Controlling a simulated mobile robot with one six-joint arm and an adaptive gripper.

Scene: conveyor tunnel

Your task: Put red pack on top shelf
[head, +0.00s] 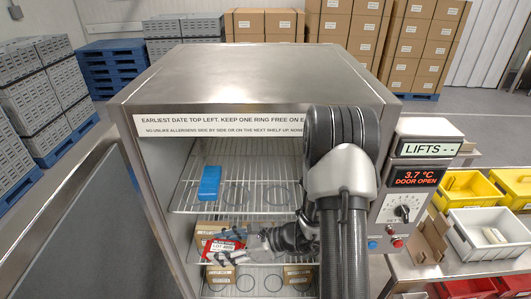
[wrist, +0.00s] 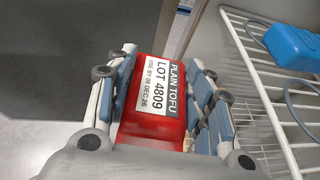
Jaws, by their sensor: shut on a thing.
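The red pack (head: 222,246) has a black-and-white label reading PLAIN TOFU, LOT 4809, USE BY 08 DEC 26. My gripper (head: 240,244) is shut on it, with the pads on both sides of the red pack in the wrist view (wrist: 150,132). In the head view the gripper and pack are at the cabinet's open front, below the level of the top shelf (head: 240,175). The top shelf is white wire, with a blue pack (head: 209,183) at its left and several ring outlines, at least two of them bare. The blue pack also shows in the wrist view (wrist: 293,45).
The steel cabinet (head: 250,75) has its door (head: 85,225) open at the left. A brown box (head: 215,228) stands on the shelf behind the pack; more brown boxes (head: 220,274) sit below. A control panel (head: 412,185) reads 3.7 °C, DOOR OPEN. Bins (head: 480,240) stand at right.

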